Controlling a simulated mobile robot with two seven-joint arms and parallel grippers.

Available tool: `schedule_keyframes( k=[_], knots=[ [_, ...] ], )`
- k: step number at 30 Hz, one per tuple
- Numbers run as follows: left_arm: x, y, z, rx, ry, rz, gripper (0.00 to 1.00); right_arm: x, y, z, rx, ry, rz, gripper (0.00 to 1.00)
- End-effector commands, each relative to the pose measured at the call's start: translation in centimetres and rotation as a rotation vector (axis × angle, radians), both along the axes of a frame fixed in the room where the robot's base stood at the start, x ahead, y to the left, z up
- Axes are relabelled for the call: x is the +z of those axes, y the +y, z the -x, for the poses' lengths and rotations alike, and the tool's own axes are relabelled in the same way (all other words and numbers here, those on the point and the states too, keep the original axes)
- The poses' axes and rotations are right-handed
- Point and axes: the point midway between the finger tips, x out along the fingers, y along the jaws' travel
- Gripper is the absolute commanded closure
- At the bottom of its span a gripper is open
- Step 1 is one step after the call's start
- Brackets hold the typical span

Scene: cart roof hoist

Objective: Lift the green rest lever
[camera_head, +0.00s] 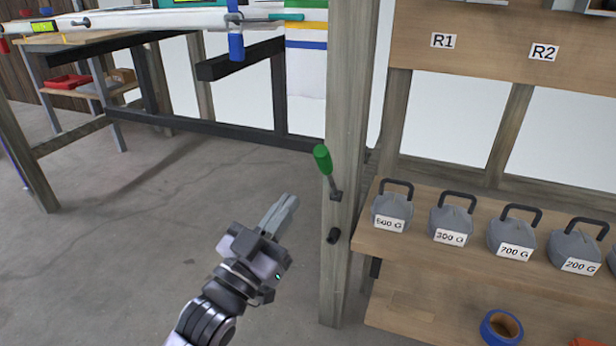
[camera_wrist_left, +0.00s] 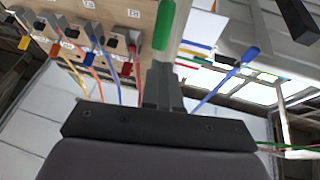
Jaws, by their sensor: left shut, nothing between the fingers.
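The green rest lever (camera_head: 323,160) sticks out from the wooden post (camera_head: 349,90) in the head view. Its green grip tilts up and to the left from a dark pivot on the post. My left gripper (camera_head: 290,203) is shut and empty, below and to the left of the lever, apart from it in the head view. In the left wrist view the shut fingers (camera_wrist_left: 162,75) point toward the green grip (camera_wrist_left: 164,25), which shows just beyond their tips. I cannot tell from that view how large the gap is. My right gripper is not in view.
A white beam (camera_head: 150,20) crosses the upper left. A dark peg (camera_head: 333,236) juts from the post. Floor at left is clear.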

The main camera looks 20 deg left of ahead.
Motion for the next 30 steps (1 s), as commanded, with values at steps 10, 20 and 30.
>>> schedule_keyframes(
  k=[10,20,30],
  knots=[
    [1.8,-1.1,-4.3,0.000,-0.002,0.000,1.00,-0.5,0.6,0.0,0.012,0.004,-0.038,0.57],
    [2.8,-1.6,-6.5,0.000,0.000,0.000,1.00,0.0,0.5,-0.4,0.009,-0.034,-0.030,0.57],
    [2.9,-1.7,-6.7,0.000,0.001,0.001,1.00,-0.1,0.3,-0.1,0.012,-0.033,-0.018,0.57]
  ],
)
